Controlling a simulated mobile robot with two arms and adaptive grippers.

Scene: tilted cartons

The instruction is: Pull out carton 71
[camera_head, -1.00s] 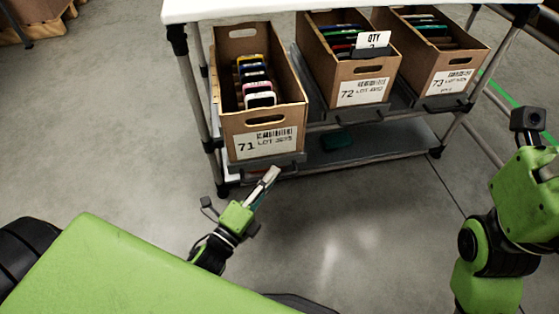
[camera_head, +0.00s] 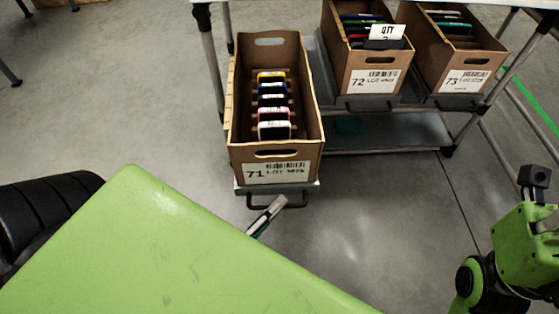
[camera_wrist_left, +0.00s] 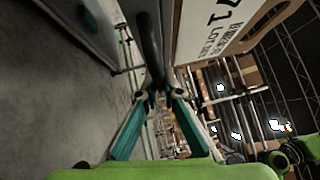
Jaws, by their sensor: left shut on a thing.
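Carton 71 (camera_head: 233,130) is an open brown box with a white "71" label and a row of several coloured items inside. It sits on a grey sliding tray (camera_head: 240,188), drawn well out in front of the rack and tilted towards me. The tray's dark pull handle (camera_head: 292,203) is at its front edge. My left gripper (camera_head: 278,204) is at this handle, shut on it. In the left wrist view the dark handle bar (camera_wrist_left: 151,45) runs between the fingers (camera_wrist_left: 157,98), and the carton's label side (camera_wrist_left: 220,35) is close by. My right gripper's fingers are out of view.
Carton 72 (camera_head: 340,82) and carton 73 (camera_head: 480,92) stand on the rack to the right. A "QTY" card stands in carton 72. A rack post (camera_head: 212,65) is close left of carton 71. Open floor (camera_head: 120,115) lies left.

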